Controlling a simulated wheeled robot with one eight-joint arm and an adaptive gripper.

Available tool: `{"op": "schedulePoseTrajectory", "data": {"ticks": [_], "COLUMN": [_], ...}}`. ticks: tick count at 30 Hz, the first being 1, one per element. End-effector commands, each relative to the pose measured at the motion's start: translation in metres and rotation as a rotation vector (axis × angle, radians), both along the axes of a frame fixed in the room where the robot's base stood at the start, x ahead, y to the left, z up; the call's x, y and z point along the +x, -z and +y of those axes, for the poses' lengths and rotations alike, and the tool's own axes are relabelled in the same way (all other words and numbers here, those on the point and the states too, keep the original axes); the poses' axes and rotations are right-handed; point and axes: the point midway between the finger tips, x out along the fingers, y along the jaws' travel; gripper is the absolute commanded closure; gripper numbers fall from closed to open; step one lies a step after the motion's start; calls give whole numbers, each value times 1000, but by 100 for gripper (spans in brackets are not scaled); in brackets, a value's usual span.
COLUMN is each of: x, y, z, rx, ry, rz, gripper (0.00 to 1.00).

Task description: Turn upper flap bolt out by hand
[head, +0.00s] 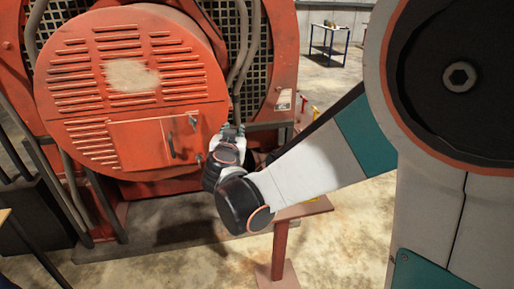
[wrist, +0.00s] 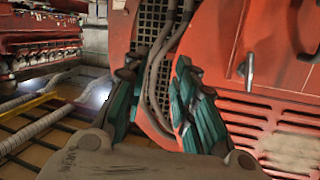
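The flap (head: 143,146) is a rectangular red panel low on the round red cover, and it looks shut. The upper flap bolt (head: 192,122) is a small grey handle near its upper right corner. In the wrist view, which looks turned over, what seems to be this bolt (wrist: 249,71) sticks out to the right of my fingers. My gripper (head: 232,130) is just right of the flap at about bolt height. In the wrist view my gripper (wrist: 156,72) has its teal fingers apart, with nothing between them. It does not touch the bolt.
A second small bolt (head: 198,160) sits lower on the flap's right side, and a dark handle (head: 171,141) is on the flap. Grey hoses (head: 245,50) run beside the cover over a mesh grille. A red stand (head: 280,245) is below my arm. A small table (head: 330,42) stands far back.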

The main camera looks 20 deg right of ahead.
Motion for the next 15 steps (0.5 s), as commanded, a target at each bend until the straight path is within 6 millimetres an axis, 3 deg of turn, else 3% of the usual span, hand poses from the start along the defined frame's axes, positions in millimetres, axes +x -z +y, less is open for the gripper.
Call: {"op": "schedulePoseTrajectory", "data": {"ticks": [7, 15], "x": [-10, -45], "y": [0, 5], "z": [-49, -64], "rx": [60, 41], "ry": [98, 94], "rz": [90, 197], "gripper": [74, 74]}}
